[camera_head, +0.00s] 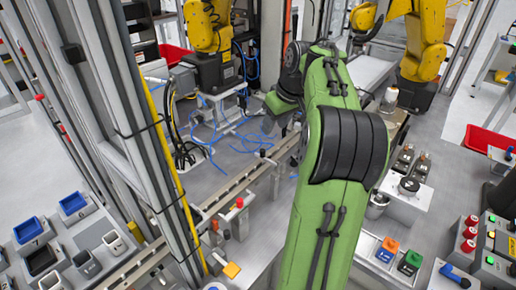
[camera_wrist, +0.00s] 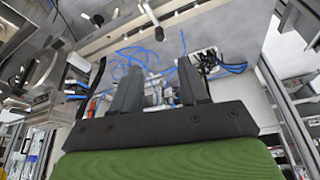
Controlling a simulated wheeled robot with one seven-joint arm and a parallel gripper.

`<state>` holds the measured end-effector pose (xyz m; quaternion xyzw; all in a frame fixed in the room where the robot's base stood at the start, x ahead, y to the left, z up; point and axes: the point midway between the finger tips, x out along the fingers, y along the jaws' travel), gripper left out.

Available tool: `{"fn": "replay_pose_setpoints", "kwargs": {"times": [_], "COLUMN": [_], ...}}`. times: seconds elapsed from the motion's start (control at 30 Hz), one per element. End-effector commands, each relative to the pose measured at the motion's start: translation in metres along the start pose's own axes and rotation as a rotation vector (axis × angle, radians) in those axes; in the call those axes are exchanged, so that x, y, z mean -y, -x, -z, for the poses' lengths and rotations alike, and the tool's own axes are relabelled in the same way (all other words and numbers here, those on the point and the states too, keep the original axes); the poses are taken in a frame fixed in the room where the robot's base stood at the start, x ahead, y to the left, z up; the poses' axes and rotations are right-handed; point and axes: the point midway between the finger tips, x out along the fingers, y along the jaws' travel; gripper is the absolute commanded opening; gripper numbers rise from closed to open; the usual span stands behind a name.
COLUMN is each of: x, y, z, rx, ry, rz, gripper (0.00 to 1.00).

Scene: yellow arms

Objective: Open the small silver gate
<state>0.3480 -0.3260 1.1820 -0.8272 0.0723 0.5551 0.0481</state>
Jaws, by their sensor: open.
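I cannot pick out the small silver gate with certainty among the silver parts. A silver rail (camera_head: 240,182) runs diagonally across the workcell in the head view. My gripper (camera_wrist: 158,78) shows two dark fingers spread apart with nothing held between them in the wrist view. Behind the fingers are blue cables and metal fittings, apart from them as far as I can tell. In the head view my gripper (camera_head: 272,122) is small and partly hidden by my green arm, above the far side of the rail. My arm hides the middle of the scene.
Tall silver posts with a yellow strip (camera_head: 165,150) stand left of my arm. Yellow robot arms (camera_head: 208,25) (camera_head: 425,40) stand at the back. Loose blue cables (camera_head: 225,125) lie on the grey surface. Blue bins (camera_head: 73,203) sit at left, colored buttons (camera_head: 410,260) at right.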

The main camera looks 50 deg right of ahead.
Motion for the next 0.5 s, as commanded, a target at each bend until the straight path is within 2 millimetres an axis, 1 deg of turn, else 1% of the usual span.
{"fn": "replay_pose_setpoints", "kwargs": {"times": [0.03, 0.3, 0.4, 0.5], "x": [0.001, 0.001, 0.001, 0.001], "y": [-0.018, -0.087, -0.109, -0.125], "z": [-0.003, -0.003, -0.002, -0.002], "rx": [0.003, 0.004, 0.003, 0.003], "ry": [-0.001, -0.002, -0.003, -0.003], "rz": [0.004, 0.003, 0.003, 0.002], "gripper": [0.44, 0.44, 0.44, 0.44]}}
